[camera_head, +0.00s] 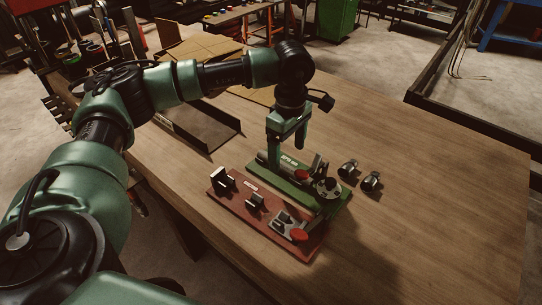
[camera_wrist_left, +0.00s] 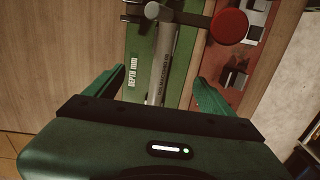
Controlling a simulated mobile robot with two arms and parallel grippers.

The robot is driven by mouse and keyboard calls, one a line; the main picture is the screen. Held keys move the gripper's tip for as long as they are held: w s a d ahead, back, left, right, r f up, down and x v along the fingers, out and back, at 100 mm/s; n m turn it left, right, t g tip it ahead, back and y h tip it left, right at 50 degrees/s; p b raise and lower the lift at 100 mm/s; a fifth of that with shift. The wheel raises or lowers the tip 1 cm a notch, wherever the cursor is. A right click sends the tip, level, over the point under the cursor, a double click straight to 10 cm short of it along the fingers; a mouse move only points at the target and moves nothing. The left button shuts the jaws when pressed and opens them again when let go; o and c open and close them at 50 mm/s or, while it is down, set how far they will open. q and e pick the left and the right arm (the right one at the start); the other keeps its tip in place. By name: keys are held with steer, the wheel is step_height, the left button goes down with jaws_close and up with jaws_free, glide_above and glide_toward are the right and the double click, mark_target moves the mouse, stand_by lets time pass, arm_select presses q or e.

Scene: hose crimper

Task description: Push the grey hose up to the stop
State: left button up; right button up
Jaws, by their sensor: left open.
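The grey hose (camera_wrist_left: 162,62) lies along the green fixture (camera_wrist_left: 140,45) marked "DEPTH MM" in the left wrist view. My left gripper (camera_wrist_left: 156,84) is open, with one finger on each side of the hose and a visible gap to each. In the head view my left gripper (camera_head: 287,146) points down over the green fixture (camera_head: 331,207), and its fingers partly hide the hose. A lever with a round red knob (camera_wrist_left: 230,26) crosses the far end of the hose. The stop cannot be made out clearly. My right gripper is not in view.
A red fixture (camera_head: 228,196) with black blocks and a red-handled clamp (camera_head: 299,235) stands beside the green one. Two small metal fittings (camera_head: 348,168) (camera_head: 371,181) lie to the right. A dark tray (camera_head: 205,126) lies behind. The table's right side is clear.

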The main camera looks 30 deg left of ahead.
arm_select(q)
steer(key=shift+r+p, duration=0.95)
steer(key=shift+r, duration=1.05)
